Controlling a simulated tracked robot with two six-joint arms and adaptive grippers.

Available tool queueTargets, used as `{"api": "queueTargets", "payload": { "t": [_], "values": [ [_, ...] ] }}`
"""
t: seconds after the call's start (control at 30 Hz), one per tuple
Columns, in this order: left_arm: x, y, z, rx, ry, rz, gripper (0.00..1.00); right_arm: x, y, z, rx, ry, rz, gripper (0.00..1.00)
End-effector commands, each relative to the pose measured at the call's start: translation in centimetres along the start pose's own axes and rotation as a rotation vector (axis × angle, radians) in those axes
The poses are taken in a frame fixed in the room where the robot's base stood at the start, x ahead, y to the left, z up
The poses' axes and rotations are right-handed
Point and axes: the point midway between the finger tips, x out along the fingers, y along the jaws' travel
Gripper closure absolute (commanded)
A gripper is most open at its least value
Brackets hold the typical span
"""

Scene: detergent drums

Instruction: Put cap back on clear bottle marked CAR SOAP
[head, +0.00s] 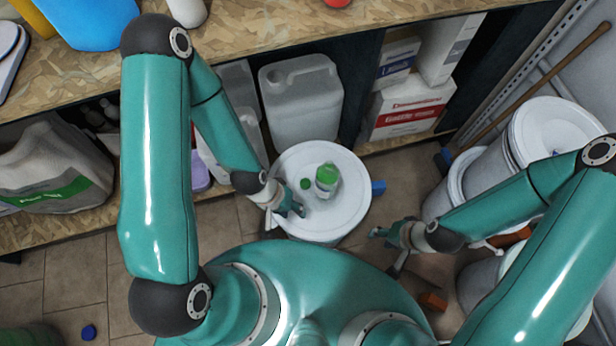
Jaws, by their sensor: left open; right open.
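A small bottle (326,182), green with a pale label, stands on the white lid of a drum (343,212). Its marking is too small to read. A small round green cap (305,183) lies on the lid just left of the bottle, apart from it. My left gripper (296,208) is open and empty over the left part of the lid, just below the cap in the picture. My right gripper (378,233) is open and empty, off the lid to its lower right.
A wooden shelf (400,12) runs behind the drum, with a pale jerrycan (302,105) and boxes (411,106) beneath it. White buckets (553,128) stand at the right.

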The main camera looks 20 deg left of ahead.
Motion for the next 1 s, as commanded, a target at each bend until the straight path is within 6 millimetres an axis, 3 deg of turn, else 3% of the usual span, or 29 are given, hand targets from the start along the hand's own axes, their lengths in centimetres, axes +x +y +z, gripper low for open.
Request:
{"api": "queueTargets", "payload": {
  "t": [0.1, 0.17, 0.23, 0.37, 0.47, 0.67, 0.8, 1.0],
  "values": [
    [0.0, 0.0, 0.0, 0.0, 0.0, 0.0, 0.55, 0.0, 0.0, 0.0, 0.0, 0.0, 0.0, 0.55],
    [0.0, 0.0, -0.1, 0.005, 0.0, 0.0, 0.45, 0.1, 0.0, 0.0, 0.0, 0.0, 0.0, 0.48],
    [0.2, 0.0, -0.4, 0.029, 0.001, 0.001, 0.35, 0.3, 0.1, 0.0, 0.0, 0.0, 0.0, 0.48],
    [0.8, -0.3, -1.9, 0.173, -0.009, 0.004, 0.35, 1.2, 0.4, 0.0, 0.0, 0.0, 0.0, 0.48],
    [1.6, -0.3, -3.8, 0.381, -0.024, 0.009, 0.35, 2.4, 0.9, 0.0, 0.0, 0.001, 0.0, 0.48],
    [2.1, 0.1, -9.1, 1.004, -0.076, 0.024, 0.35, 5.6, 2.0, -0.1, 0.0, 0.001, 0.0, 0.48],
    [0.8, 0.4, -12.7, 1.474, -0.128, 0.042, 0.35, 7.8, 2.8, -0.1, 0.0, 0.001, 0.0, 0.48],
    [-2.1, 0.6, -16.0, 1.998, -0.206, 0.084, 0.35, 9.9, 3.6, -0.1, 0.0, 0.001, 0.0, 0.48]
  ]
}}
